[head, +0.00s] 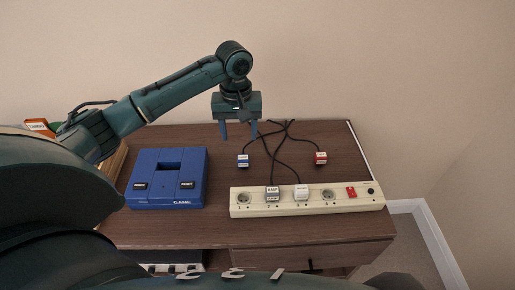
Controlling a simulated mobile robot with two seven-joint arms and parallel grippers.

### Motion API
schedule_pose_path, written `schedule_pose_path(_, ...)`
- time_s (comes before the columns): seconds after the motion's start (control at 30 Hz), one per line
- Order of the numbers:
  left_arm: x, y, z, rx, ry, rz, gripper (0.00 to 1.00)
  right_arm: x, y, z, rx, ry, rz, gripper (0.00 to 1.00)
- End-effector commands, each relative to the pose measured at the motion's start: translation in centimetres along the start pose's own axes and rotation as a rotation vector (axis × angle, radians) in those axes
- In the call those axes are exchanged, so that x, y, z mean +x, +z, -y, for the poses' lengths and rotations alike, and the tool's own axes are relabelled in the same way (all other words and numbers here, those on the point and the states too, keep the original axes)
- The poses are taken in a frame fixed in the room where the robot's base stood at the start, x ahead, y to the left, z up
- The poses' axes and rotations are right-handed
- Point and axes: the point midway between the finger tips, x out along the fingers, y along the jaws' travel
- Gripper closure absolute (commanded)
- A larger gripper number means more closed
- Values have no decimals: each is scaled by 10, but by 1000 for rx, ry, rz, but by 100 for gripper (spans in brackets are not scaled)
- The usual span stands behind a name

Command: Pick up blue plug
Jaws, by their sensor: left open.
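The blue plug (243,161) lies on the brown table, with a white label on it and a dark cable running back from it. My left gripper (239,138) hangs pointing down above and just behind the blue plug. Its two fingers are apart with nothing visible between them. My right gripper is out of view.
A cream power strip (286,208) lies along the front right, holding a grey plug (272,193) and a white plug (301,192). A red plug (320,158) lies at the right. A blue console (167,199) stands at the left. Cables cross behind the plugs.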

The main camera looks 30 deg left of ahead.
Motion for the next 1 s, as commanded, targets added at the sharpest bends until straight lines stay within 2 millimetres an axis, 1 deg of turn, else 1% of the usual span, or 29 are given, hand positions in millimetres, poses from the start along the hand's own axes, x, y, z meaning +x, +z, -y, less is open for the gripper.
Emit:
schedule_pose_path(0.07, 3, -2, 2, -15, -5, 5, 44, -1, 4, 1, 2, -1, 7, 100)
schedule_pose_path(0.17, 20, -1, 3, -16, -7, 8, 44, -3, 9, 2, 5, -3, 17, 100)
schedule_pose_path(0.3, 48, -1, 2, -15, -5, 7, 44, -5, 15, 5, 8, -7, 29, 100)
schedule_pose_path(0.4, 63, -2, 1, -14, -5, 5, 44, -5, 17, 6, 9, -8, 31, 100)
schedule_pose_path(0.5, 73, -2, 1, -13, -3, 3, 44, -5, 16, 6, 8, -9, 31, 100)
schedule_pose_path(0.67, 83, -2, 0, -12, -3, 4, 44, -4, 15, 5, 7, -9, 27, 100)
schedule_pose_path(0.83, 108, -4, -7, -12, -4, 3, 44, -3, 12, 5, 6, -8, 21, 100)
schedule_pose_path(0.9, 118, -4, -6, -12, -5, 3, 44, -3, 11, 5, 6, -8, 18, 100)
schedule_pose_path(1.0, 126, -4, -6, -12, -3, 2, 44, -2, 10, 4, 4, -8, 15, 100)
